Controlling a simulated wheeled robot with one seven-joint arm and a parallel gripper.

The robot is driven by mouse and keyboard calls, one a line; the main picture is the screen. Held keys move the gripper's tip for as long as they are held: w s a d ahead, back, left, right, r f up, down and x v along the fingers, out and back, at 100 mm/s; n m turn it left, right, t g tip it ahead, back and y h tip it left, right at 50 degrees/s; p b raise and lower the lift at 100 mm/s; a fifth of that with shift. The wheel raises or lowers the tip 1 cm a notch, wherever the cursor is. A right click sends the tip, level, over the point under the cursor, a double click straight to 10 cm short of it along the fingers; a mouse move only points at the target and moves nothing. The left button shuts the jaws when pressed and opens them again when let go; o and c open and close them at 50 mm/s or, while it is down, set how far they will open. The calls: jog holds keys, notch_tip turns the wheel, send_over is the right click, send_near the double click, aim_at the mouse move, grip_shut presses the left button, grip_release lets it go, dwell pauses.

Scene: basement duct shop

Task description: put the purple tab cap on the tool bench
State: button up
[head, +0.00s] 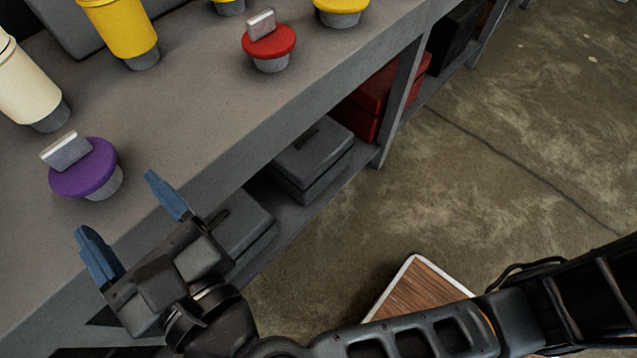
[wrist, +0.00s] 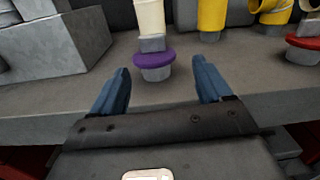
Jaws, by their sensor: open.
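The purple tab cap (head: 84,174) stands upright on the grey bench top (head: 180,110), near its front edge at the left in the head view. It has a round purple disc, a flat grey metal tab on top and a grey base. In the wrist view the purple cap (wrist: 154,60) lies ahead, between the lines of the two fingers. My gripper (head: 132,222) is open and empty, with blue fingers, at the bench's front edge just short of the cap. The gripper (wrist: 160,85) points at the cap without touching it.
A cream cylinder (head: 26,85) stands just behind the purple cap. A red tab cap (head: 269,47) and yellow pieces (head: 120,28) stand farther along the bench. A grey block (wrist: 60,45) is at left in the wrist view. Grey boxes (head: 312,155) sit on the shelf below.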

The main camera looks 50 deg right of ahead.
jog(key=s+d+n+t+h, duration=0.1)
jog(key=s+d+n+t, duration=0.1)
jog(key=s+d+n, duration=0.4)
jog(key=s+d+n+t, duration=0.1)
jog(key=s+d+n, duration=0.1)
jog(key=d+n, duration=0.7)
jog(key=s+d+f+n+g+y, duration=0.1)
jog(key=s+d+f+n+g, duration=0.2)
jog(key=s+n, duration=0.5)
jog(key=s+d+f+n+g+y, duration=0.1)
jog(key=s+d+f+n+g, duration=0.2)
jog(key=s+n, duration=0.6)
jog(key=n, duration=0.4)
jog(key=shift+f+g, duration=0.15)
jog(key=shift+g, duration=0.15)
